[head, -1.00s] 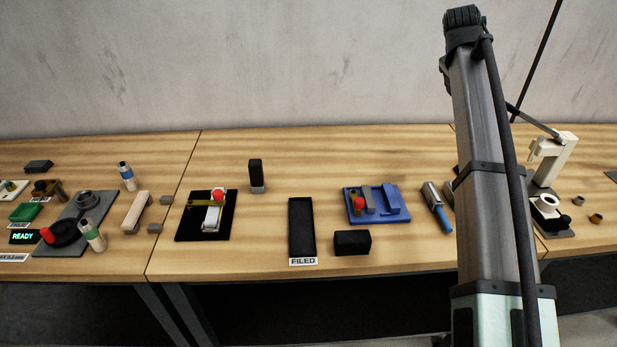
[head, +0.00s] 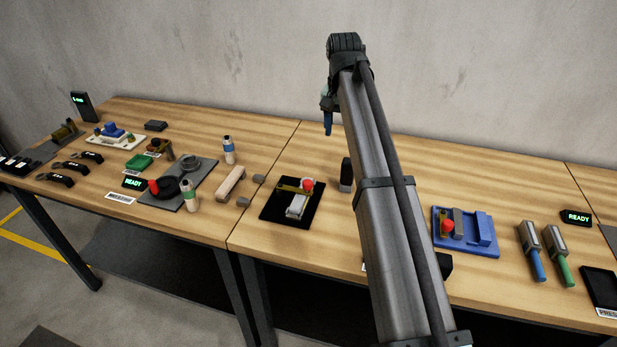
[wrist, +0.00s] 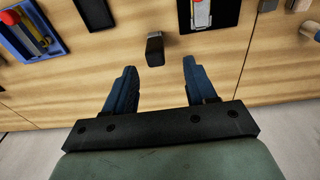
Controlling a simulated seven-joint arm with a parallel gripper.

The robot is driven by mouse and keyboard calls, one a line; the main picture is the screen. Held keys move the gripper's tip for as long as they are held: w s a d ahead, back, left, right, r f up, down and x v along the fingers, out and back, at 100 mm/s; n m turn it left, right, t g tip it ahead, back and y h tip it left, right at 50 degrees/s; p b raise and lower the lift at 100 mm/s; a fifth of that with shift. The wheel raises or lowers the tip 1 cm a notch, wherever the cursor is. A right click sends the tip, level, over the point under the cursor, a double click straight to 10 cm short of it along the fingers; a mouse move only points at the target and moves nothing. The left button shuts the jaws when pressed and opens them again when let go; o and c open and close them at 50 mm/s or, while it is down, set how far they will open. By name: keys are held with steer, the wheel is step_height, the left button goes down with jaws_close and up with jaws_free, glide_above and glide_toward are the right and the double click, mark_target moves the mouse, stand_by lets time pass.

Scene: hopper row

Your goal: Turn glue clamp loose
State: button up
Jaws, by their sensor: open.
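A clamp-like fixture with a red knob (head: 307,184), a brass bar and a pale metal block (head: 296,206) sits on a black mat (head: 270,215). It also shows at the top right of the wrist view (wrist: 201,14). A blue fixture (head: 482,247) has a second red knob (head: 447,227). A black wheel (head: 177,190) has a third on a grey plate. No label tells which is the glue clamp. My gripper (head: 328,118) is above the table's back part. In the wrist view it (wrist: 159,75) is open and empty, fingers apart.
A black upright block (head: 346,175) stands right of the mat; in the wrist view (wrist: 155,48) it shows just beyond the fingertips. Two bottles (head: 229,150) (head: 190,196) and a pale wooden block (head: 230,182) stand left of the mat. My arm hides the filed tray's area.

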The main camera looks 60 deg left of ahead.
glide_toward(308, 181)
steer(key=shift+g+h, duration=0.3)
steer(key=shift+g, duration=0.1)
steer(key=f, duration=0.8)
steer(key=shift+w+a+f, duration=0.3)
steer(key=shift+w+f, duration=0.05)
steer(key=shift+c, duration=0.2)
jaws_close()
